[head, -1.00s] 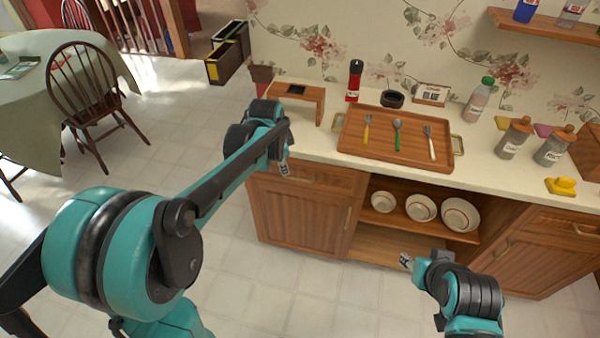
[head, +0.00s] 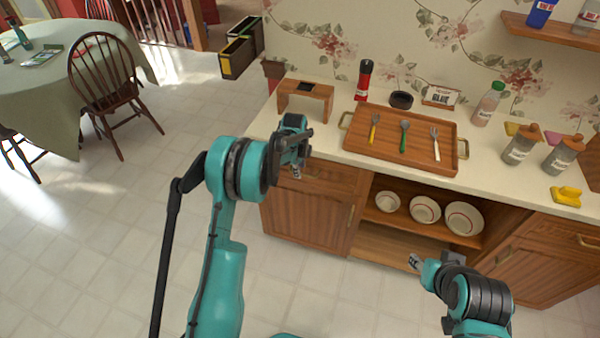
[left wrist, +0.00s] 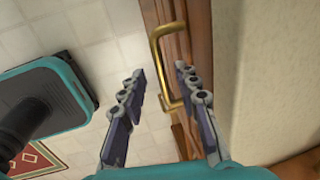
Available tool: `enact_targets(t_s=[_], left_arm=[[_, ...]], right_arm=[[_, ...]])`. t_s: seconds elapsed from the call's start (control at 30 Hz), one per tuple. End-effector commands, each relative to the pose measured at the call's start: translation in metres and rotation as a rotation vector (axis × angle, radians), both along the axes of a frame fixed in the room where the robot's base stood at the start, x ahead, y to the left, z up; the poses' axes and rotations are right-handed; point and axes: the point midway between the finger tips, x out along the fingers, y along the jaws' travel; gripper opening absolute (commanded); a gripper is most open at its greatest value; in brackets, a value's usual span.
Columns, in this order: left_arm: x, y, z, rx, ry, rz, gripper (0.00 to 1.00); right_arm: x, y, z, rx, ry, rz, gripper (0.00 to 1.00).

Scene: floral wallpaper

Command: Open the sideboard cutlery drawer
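The wooden sideboard (head: 310,217) has a drawer (head: 330,178) at its upper left, under the cream countertop; it looks shut. My left gripper (head: 296,172) is in front of this drawer and hides part of its front. In the left wrist view, my left gripper (left wrist: 160,76) is open. The brass drawer handle (left wrist: 160,38) shows between and just beyond its fingertips; contact cannot be told. My right gripper (head: 413,262) is low before the open shelves, away from the drawer; its finger gap is too small to tell.
A wooden tray (head: 360,152) with a fork, a spoon and another utensil sits on the countertop (head: 330,145). Bowls (head: 425,209) stand on the open shelf. A chair (head: 105,85) and table are at left. The floor (head: 90,225) between is clear.

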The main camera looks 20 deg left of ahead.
Motion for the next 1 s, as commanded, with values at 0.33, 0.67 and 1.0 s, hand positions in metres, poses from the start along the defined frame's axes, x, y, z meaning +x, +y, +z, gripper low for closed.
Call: enact_targets(t_s=[0.33, 0.67, 1.0], left_arm=[[0.0035, -0.0003, -0.0174, 0.000, 0.000, 0.001, 0.32], [0.0034, -0.0002, -0.0170, 0.000, 0.000, 0.001, 0.00], [-0.0005, 0.0000, -0.0172, 0.000, 0.000, 0.001, 0.00]], right_arm=[[0.0001, 0.0000, -0.0052, 0.000, 0.000, 0.000, 0.40], [0.0001, 0.0000, -0.0051, 0.000, 0.000, 0.000, 0.40], [0.0001, 0.0000, -0.0060, 0.000, 0.000, 0.000, 0.40]])
